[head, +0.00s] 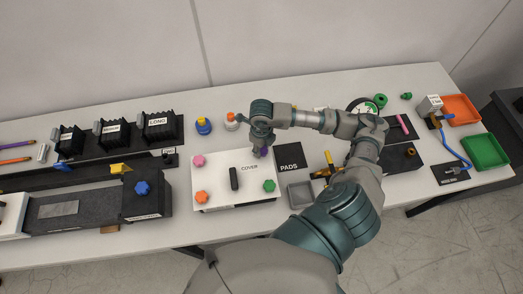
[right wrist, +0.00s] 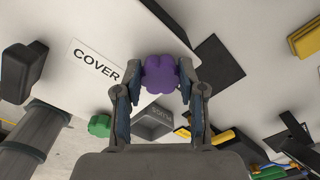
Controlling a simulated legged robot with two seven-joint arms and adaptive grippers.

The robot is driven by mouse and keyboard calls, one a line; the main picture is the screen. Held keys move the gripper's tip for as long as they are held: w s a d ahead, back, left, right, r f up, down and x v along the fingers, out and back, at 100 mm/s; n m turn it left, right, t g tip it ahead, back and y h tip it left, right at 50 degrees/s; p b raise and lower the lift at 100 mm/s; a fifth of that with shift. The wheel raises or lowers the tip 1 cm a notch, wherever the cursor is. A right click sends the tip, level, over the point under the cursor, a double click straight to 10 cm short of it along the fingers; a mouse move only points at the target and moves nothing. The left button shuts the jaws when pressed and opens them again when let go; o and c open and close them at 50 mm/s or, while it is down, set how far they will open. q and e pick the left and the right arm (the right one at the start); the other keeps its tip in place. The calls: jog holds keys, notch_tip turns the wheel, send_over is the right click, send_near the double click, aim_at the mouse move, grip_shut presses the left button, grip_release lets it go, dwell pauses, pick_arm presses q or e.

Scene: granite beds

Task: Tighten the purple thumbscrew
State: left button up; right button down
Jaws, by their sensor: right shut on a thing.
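The purple thumbscrew (right wrist: 160,74) is a lobed knob at the far right corner of the white cover plate (head: 218,192). In the head view only a bit of it (head: 263,152) shows below my right gripper (head: 257,146). In the right wrist view my right gripper (right wrist: 160,82) has one finger on each side of the knob and is shut on it. How far the screw is seated is hidden. Pink (head: 198,160), orange (head: 201,197) and green (head: 269,185) thumbscrews stand at the other corners of the cover. My left gripper is not in view.
A black handle (head: 234,178) stands up in the middle of the cover. A black pad sheet (head: 289,157) and a grey tray (head: 300,195) lie just right of it. Blue-yellow (head: 203,126) and orange-white (head: 231,122) bottles stand behind.

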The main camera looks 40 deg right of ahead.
jog(key=m, duration=0.3)
jog(key=shift+s+d+f, duration=0.1)
jog(key=shift+s, duration=0.1)
jog(key=c, duration=0.7)
grip_release()
jog(key=shift+s+d, duration=0.1)
jog(key=shift+s, duration=0.1)
jog(key=shift+w, duration=0.15)
jog(key=shift+w, duration=0.1)
jog(key=shift+a, duration=0.35)
